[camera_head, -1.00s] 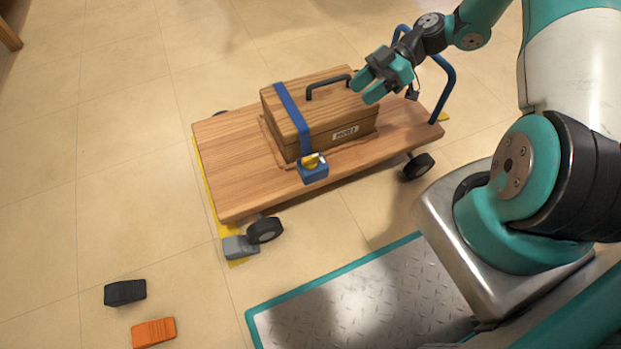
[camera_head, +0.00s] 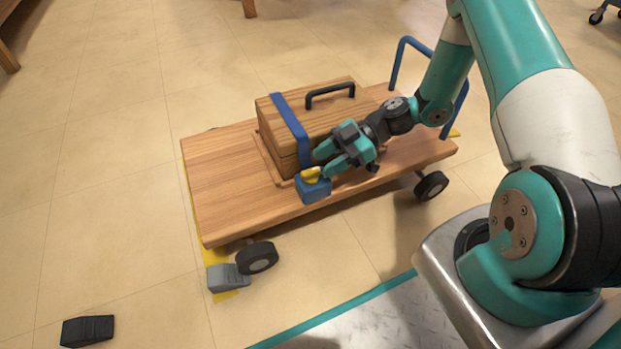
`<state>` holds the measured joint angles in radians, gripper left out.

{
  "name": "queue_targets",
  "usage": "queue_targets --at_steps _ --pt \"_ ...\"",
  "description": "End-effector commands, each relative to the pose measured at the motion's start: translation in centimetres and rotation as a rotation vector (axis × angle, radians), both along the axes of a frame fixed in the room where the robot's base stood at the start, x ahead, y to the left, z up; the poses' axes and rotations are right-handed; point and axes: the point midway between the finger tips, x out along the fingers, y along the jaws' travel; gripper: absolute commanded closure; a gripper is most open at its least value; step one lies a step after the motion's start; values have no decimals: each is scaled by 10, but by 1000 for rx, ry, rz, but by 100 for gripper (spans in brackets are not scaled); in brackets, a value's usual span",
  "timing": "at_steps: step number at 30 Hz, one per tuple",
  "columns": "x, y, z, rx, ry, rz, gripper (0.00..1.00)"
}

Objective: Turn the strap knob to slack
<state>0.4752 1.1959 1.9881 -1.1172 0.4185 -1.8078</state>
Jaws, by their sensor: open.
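The strap knob (camera_head: 311,175) is yellow and sits on top of a blue ratchet block (camera_head: 313,189) at the near edge of the cart deck. A blue strap (camera_head: 289,120) runs from the block up over the wooden case (camera_head: 333,101), which has a black handle. My gripper (camera_head: 322,163) is open, with its teal fingers just right of the knob and pointing left at it. I cannot tell whether a fingertip touches the knob. The gripper hides part of the case's front and its label.
The wooden cart deck (camera_head: 222,181) carries the case and has a blue push handle (camera_head: 399,57) at right. A grey wedge (camera_head: 229,277) lies by the near-left wheel (camera_head: 257,257). A black block (camera_head: 88,330) lies on the floor.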

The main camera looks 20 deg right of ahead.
Motion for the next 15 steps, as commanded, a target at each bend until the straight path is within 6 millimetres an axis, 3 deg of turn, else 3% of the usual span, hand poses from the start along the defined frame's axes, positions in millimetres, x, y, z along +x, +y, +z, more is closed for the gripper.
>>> queue_targets --at_steps 1,6,15 --pt "-1 10 -9 0 1 4 56" --pt "0 32 -16 0 -1 3 56" --pt "0 43 -17 0 0 -1 56"
